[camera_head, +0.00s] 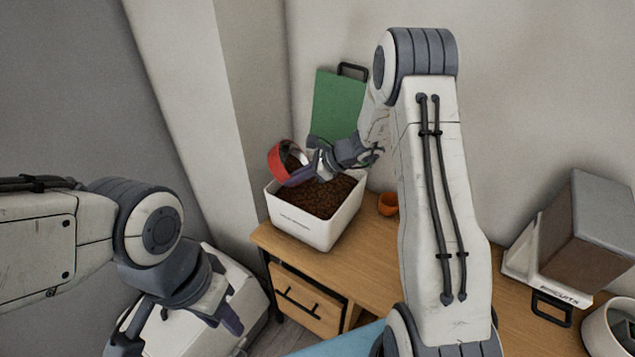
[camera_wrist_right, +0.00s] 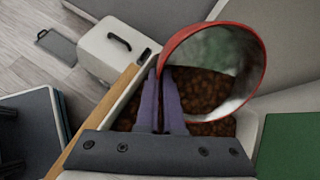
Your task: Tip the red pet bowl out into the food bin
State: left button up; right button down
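The red pet bowl (camera_head: 276,160) is tilted above the white food bin (camera_head: 303,229), which holds brown kibble. My right gripper (camera_head: 293,176) is shut on the bowl's rim. In the right wrist view the bowl (camera_wrist_right: 262,64) shows its red rim and shiny inside, with brown kibble visible in its lower part. The fingers of my right gripper (camera_wrist_right: 163,77) are close together at the rim's left side. My left gripper (camera_head: 178,335) is low at the left, with its fingers apart and empty, away from the bowl and bin.
A green board (camera_head: 337,105) leans on the wall behind the bin. A small orange pot (camera_head: 388,204) stands right of the bin on the wooden counter (camera_head: 352,262). A biscuits box (camera_head: 585,235) is at the right. A white lidded container (camera_wrist_right: 112,55) stands on the floor.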

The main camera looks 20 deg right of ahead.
jog(key=shift+s+d+r+t+y+b, duration=0.25)
jog(key=shift+d+t+y+b, duration=0.2)
jog(key=shift+y+b, duration=0.65)
jog(key=shift+s+d+r+t+y+b, duration=0.1)
jog(key=shift+d+r+t+y+b, duration=0.45)
jog(key=shift+b, duration=0.9)
jog(key=shift+s+d+f+t+y+b, duration=0.1)
jog(key=shift+s+d+t+y+b, duration=0.15)
jog(key=shift+y+b, duration=0.3)
jog(key=shift+s+d+f+t+y+b, duration=0.15)
jog(key=shift+d+y+b, duration=0.2)
jog(key=shift+b, duration=0.25)
dwell(0.5)
jog(key=shift+s+d+r+m+t+y+b, duration=0.1)
jog(key=shift+d+t+y+b, duration=0.15)
jog(key=shift+y+b, duration=0.35)
jog(key=shift+s+d+f+m+t+y+b, duration=0.1)
jog(key=shift+d+t+y+b, duration=0.2)
jog(key=shift+b, duration=0.5)
jog(key=shift+s+d+r+m+t+y+b, duration=0.1)
jog(key=shift+t+y+b, duration=0.15)
jog(key=shift+y+b, duration=0.4)
dwell(0.7)
jog(key=shift+s+d+r+t+y, duration=0.15)
jog(key=shift+d+r+t+y, duration=0.2)
jog(key=shift+r+y, duration=0.2)
dwell(0.5)
